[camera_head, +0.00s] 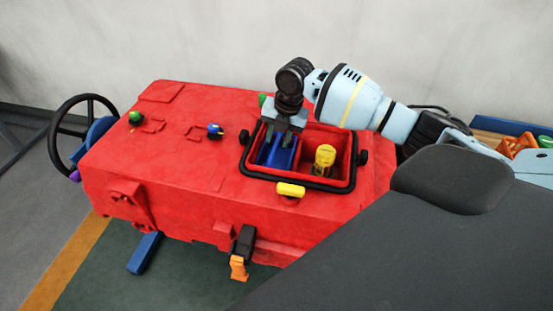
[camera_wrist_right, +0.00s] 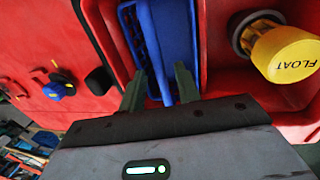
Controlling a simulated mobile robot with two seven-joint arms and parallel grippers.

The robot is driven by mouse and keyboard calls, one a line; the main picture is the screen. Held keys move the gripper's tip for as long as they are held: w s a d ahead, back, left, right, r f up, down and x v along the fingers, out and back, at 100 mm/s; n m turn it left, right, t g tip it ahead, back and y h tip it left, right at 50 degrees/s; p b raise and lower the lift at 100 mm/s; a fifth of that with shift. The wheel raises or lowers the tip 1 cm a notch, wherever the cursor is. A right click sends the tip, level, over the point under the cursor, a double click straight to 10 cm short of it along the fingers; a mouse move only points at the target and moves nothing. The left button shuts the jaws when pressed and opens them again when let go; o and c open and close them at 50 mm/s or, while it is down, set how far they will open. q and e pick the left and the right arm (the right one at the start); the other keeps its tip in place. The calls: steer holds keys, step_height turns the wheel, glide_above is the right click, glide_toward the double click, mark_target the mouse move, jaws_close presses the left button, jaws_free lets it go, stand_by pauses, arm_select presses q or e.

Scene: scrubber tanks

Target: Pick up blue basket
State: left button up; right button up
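The blue basket (camera_head: 277,153) sits inside the left part of the open compartment in the red tank, beside a yellow float (camera_head: 324,156). My right gripper (camera_head: 284,133) points down at the basket from above. In the right wrist view, its two dark fingers (camera_wrist_right: 160,88) are apart, one on each side of a thin upright blue strip of the basket (camera_wrist_right: 152,45). Gaps show between the strip and the fingers. The float, marked FLOAT, shows to the right (camera_wrist_right: 286,52). The basket's lower part is hidden in the compartment. My left gripper is not in view.
The compartment has a black rim (camera_head: 300,183) with dark knobs at its sides and a yellow latch (camera_head: 290,190) in front. A black steering wheel (camera_head: 57,140) stands at the left. A blue bin with colored items (camera_head: 515,143) is at the right. A pale wall stands behind.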

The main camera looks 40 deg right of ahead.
steer(key=shift+w+a+f, duration=0.1)
steer(key=shift+a+f, duration=0.05)
steer(key=shift+f, duration=0.6)
steer(key=shift+w+a+f, duration=0.1)
steer(key=shift+f, duration=0.6)
jaws_close()
